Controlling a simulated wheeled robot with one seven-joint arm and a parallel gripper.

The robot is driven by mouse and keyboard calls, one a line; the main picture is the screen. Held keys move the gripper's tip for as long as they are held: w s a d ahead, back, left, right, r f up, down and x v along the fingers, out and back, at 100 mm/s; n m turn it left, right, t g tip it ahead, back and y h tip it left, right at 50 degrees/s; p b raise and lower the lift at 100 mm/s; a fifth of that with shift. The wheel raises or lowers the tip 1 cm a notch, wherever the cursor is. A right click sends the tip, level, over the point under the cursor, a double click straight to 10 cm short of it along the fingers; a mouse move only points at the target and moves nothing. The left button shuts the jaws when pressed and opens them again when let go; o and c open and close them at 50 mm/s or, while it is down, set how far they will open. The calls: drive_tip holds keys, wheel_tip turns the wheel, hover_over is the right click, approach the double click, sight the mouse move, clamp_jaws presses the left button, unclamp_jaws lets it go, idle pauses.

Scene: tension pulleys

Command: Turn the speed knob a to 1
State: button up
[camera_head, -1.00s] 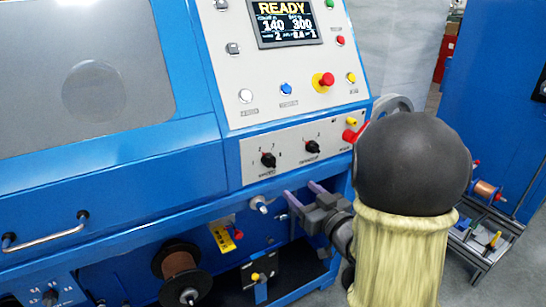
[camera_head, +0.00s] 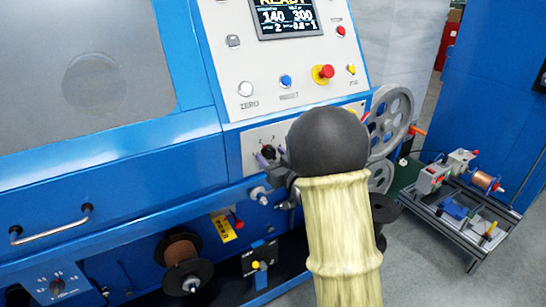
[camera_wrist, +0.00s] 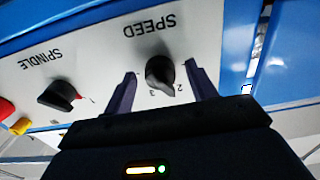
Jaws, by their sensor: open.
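The speed knob (camera_wrist: 160,72) is black and sits on the grey panel under the upside-down word SPEED in the wrist view. Printed digits 2 and 3 show beside it; its exact setting I cannot tell. My gripper (camera_wrist: 161,76) is open, its two purple fingers on either side of the knob in this view, with gaps visible. Whether the tips reach around it in depth I cannot tell. In the head view the knob (camera_head: 268,151) shows just above my gripper (camera_head: 266,161), partly covered by my arm.
The black spindle knob (camera_wrist: 60,97) is beside the speed knob. Above this panel are a red stop button (camera_head: 323,73), a white button (camera_head: 246,89) and a display (camera_head: 285,17). A blue rail with a silver bolt (camera_head: 259,193) runs below. A grey wheel (camera_head: 390,120) stands at right.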

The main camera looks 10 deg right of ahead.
drive_tip(key=shift+w, duration=0.1)
drive_tip(key=c, duration=1)
drive_tip(key=shift+f+n+b, duration=0.1)
drive_tip(key=shift+n+b, duration=0.2)
drive_tip(key=shift+b, duration=0.05)
drive_tip(key=shift+f+n+b, duration=0.1)
drive_tip(key=shift+n+b, duration=0.6)
drive_tip(key=shift+b, duration=0.1)
drive_tip(key=n+b, duration=0.3)
drive_tip(key=shift+f, duration=0.1)
drive_tip(key=n+b, duration=0.3)
drive_tip(key=shift+n+b, duration=0.4)
drive_tip(key=shift+r+n+b, duration=0.2)
drive_tip(key=shift+n+b, duration=1.15)
drive_tip(key=shift+n, duration=0.25)
